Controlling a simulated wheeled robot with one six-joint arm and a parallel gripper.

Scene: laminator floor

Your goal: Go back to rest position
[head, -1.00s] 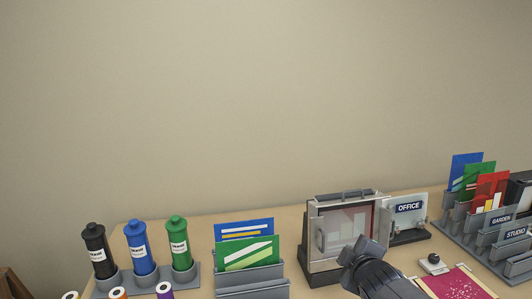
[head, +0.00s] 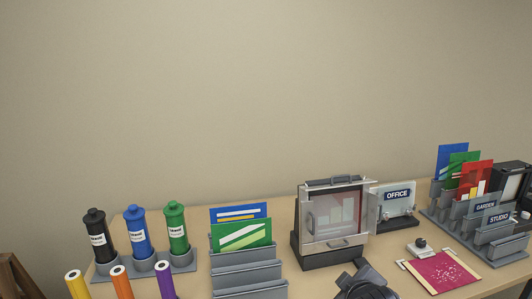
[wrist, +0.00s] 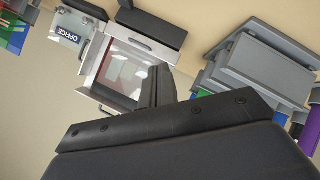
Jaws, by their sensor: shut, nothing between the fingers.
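My gripper (head: 352,276) is at the bottom edge of the head view, in front of the laminator and apart from it. It is dark and shut, with nothing in it. In the wrist view my gripper (wrist: 157,84) points toward the laminator, which shows behind the fingers. The laminator (head: 334,216) is a grey machine with a clear front door, a handle on top and a dark base. A reddish sheet with pale bars shows behind its door. The laminator also shows in the wrist view (wrist: 97,75).
Black, blue and green bottles (head: 139,236) stand in a grey holder at left, with coloured rolls (head: 122,283) before them. A grey rack (head: 246,276) holds cards. The OFFICE sign (head: 397,197), a magenta mat (head: 440,270), a black knob (head: 420,243) and a card rack (head: 480,228) are at right.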

